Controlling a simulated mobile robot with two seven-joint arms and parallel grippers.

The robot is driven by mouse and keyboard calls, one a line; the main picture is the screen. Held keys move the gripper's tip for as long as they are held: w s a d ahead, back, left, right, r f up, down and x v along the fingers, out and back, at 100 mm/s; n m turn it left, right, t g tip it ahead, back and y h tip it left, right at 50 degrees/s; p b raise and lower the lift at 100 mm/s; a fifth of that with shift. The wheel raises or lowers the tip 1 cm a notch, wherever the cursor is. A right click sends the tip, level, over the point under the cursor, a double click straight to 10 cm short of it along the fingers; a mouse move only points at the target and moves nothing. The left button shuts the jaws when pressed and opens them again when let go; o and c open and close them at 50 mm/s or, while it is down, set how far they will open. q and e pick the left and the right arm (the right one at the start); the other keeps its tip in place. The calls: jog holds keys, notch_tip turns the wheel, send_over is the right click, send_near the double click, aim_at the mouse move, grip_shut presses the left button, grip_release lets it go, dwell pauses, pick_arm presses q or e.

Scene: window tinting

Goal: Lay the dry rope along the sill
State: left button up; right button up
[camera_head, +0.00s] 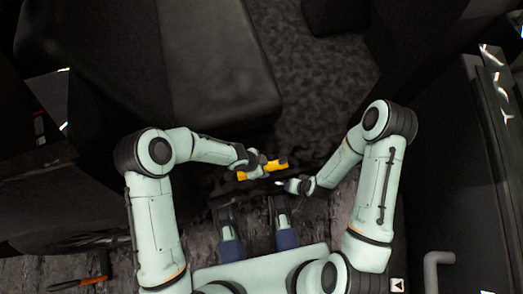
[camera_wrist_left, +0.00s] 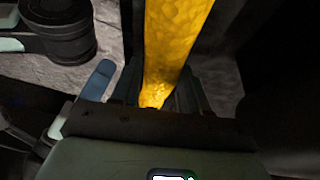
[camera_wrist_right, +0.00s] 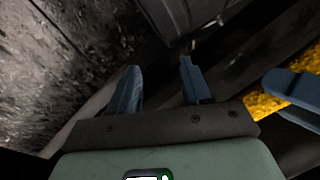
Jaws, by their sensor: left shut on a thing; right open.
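The yellow rope (camera_head: 278,163) is a short, thick, bumpy roll. My left gripper (camera_head: 258,170) is shut on it and holds it roughly level, right end slightly higher. In the left wrist view the rope (camera_wrist_left: 172,45) stretches away between the fingers. In the right wrist view the rope (camera_wrist_right: 308,62) shows at the right, partly behind a blue finger of my left gripper. My right gripper (camera_head: 291,186) is open and empty, just right of and nearer than the rope; its spread fingers show in the right wrist view (camera_wrist_right: 160,85). A dark strip (camera_head: 228,187), perhaps the sill, runs below the rope.
A dark seat (camera_head: 215,65) lies beyond my arms, with speckled carpet (camera_head: 320,90) beside it. A dark door panel (camera_head: 445,180) stands at the right. An orange and black tool (camera_head: 80,284) lies on the floor at the lower left.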

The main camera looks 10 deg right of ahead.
pick_arm(q)
jog(key=shift+f, duration=0.4)
jog(key=shift+f+b, duration=0.1)
jog(key=shift+b, duration=0.25)
jog(key=shift+f+b, duration=0.95)
pick_arm(e)
jog(key=s+d+f+g, duration=0.1)
jog(key=s+f, duration=0.2)
jog(key=f, duration=0.1)
jog(key=shift+s+d+f+g, duration=0.15)
jog(key=shift+s+f+g, duration=0.15)
jog(key=shift+s+f, duration=0.1)
pick_arm(q)
jog(key=shift+f+b, duration=0.4)
jog(key=shift+b, duration=0.05)
pick_arm(e)
jog(key=shift+f, duration=0.45)
pick_arm(q)
jog(key=o, duration=1.2)
